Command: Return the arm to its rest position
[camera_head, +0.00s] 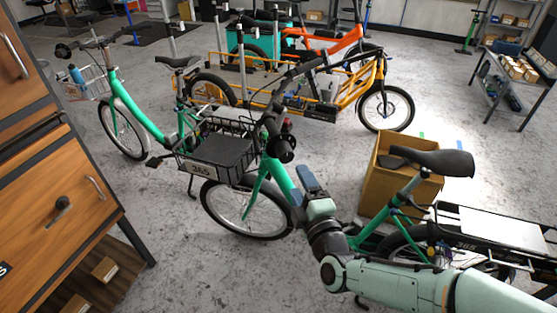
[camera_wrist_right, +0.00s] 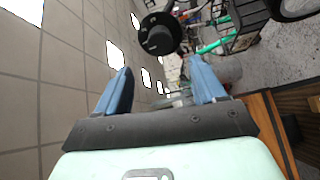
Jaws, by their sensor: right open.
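My right arm comes in from the lower right of the head view. My right gripper (camera_head: 291,164) has blue fingers and stands in front of the green bike's frame. In the right wrist view the fingers of the gripper (camera_wrist_right: 159,68) are spread apart with nothing between them. The near green cargo bike (camera_head: 280,178) has a black front basket (camera_head: 218,150) with a 365 plate. A round black handlebar part (camera_wrist_right: 156,36) lies beyond the fingertips in the wrist view. My left gripper is not in view.
A cardboard box (camera_head: 366,185) stands behind the green bike's saddle. Another green bike (camera_head: 137,116), an orange-yellow cargo bike (camera_head: 377,77) and a wooden drawer cabinet (camera_head: 40,205) stand around. Grey floor is free at centre left.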

